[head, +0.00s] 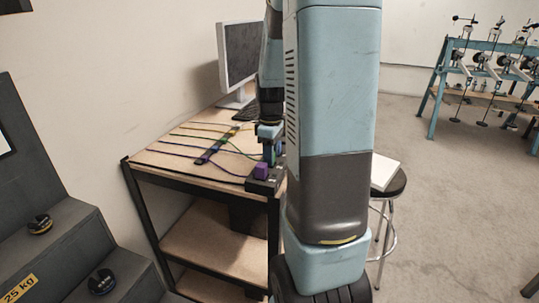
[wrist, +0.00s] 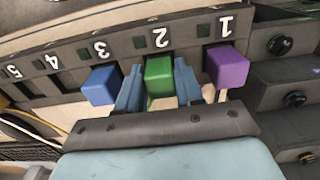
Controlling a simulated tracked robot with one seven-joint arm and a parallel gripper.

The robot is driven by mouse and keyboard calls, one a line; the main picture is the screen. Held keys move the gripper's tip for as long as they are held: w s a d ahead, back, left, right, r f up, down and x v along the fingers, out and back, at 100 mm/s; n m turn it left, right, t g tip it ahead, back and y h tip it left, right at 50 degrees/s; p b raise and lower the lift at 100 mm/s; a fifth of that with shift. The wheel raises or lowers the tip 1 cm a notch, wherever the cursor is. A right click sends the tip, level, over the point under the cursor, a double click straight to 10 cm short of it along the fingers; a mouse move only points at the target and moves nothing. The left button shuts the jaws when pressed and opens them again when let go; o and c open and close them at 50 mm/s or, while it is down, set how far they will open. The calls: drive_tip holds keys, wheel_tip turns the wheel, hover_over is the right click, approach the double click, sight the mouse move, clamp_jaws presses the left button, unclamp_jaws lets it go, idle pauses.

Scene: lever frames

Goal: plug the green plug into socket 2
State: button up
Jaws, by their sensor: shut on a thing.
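The green plug (wrist: 159,77) is held between the two blue-grey fingers of my gripper (wrist: 158,92) in the wrist view. It lines up with the numeral 2 of the dark numbered socket strip (wrist: 120,45), and its far end meets or nearly meets the strip. I cannot tell how deep it sits. A purple plug (wrist: 227,67) is at number 1 and a blue plug (wrist: 100,85) is at number 3, one on each side of my fingers. In the head view my gripper (head: 269,150) points down at the table's near right corner, beside the purple plug (head: 261,170).
Coloured cables run across the wooden table (head: 185,165) past a dark bar (head: 217,145). A monitor (head: 240,55) stands at the back. A stool with a white item (head: 384,172) is to the right. Dark steps with weights (head: 101,281) are at the left.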

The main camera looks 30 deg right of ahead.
drive_tip(key=o, duration=1.5)
drive_tip(key=shift+r, duration=3.5)
drive_tip(key=s+a+r+m+t, duration=0.2)
drive_tip(key=s+a+r, duration=0.1)
drive_tip(key=s+a, duration=0.2)
drive_tip(key=s+a+r+m+t, duration=0.1)
drive_tip(key=s+a+r+m, duration=0.2)
drive_tip(key=s+a, duration=0.3)
drive_tip(key=s+a+r+m+t, duration=0.2)
drive_tip(key=s+a+r, duration=0.2)
drive_tip(key=s+a, duration=0.1)
drive_tip(key=shift+s+a+r+m+t, duration=0.2)
drive_tip(key=shift+s+a+m+t, duration=0.1)
drive_tip(key=shift+s+a, duration=0.15)
